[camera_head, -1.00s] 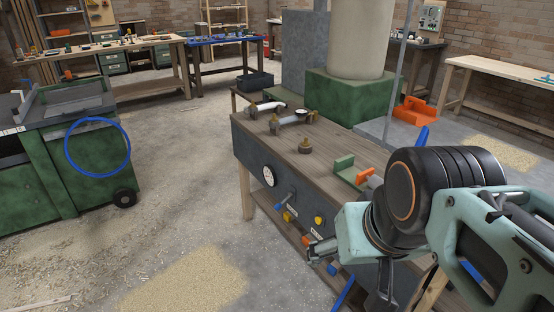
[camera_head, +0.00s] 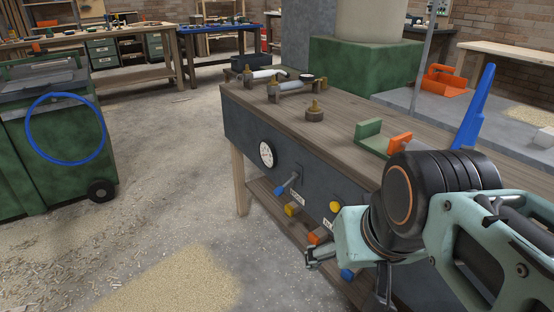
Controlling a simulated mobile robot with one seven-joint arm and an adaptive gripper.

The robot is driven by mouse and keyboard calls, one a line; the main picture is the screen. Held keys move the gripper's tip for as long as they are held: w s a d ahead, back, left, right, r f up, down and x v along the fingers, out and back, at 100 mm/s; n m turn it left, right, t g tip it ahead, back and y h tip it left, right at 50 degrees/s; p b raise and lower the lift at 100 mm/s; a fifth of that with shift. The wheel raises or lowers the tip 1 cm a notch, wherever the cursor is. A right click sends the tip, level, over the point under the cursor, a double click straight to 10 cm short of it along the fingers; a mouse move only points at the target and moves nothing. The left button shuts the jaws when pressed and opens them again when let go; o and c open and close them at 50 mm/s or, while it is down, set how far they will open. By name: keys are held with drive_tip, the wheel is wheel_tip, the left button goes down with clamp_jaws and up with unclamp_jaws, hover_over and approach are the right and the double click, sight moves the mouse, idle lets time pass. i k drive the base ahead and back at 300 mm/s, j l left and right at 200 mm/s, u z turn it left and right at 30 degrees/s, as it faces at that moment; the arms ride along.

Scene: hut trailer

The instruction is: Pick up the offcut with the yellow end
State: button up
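A small block with a yellow end (camera_head: 291,209) shows low at the front of the workbench, by the lower shelf; it appears to be the offcut, and its rear part is hidden. A block with an orange end (camera_head: 319,236) and a blue-ended piece (camera_head: 347,274) show farther right along the same shelf. My gripper (camera_head: 345,270) is at the lower right, in front of the bench, right of and below the yellow end and apart from it. My wrist covers part of it, so its opening is unclear. I see nothing held in it.

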sight(292, 209)
drive_tip(key=i+j+z, duration=0.1)
drive_tip(key=i+j, duration=0.15)
drive_tip(key=i+j+z, duration=0.1)
drive_tip(key=j, duration=0.35)
drive_tip(key=i+j+z, duration=0.1)
drive_tip(key=i+j, duration=0.2)
drive_tip(key=i+j+z, duration=0.1)
drive_tip(key=j, duration=0.35)
drive_tip(key=i+j+z, duration=0.1)
drive_tip(key=i+j, duration=0.15)
drive_tip(key=j, duration=0.15)
drive_tip(key=i+j+z, duration=0.1)
drive_tip(key=j, duration=0.3)
drive_tip(key=i+j+z, duration=0.1)
drive_tip(key=j, duration=0.3)
drive_tip(key=i+j+z, duration=0.1)
drive_tip(key=i+j, duration=0.15)
drive_tip(key=j, duration=0.2)
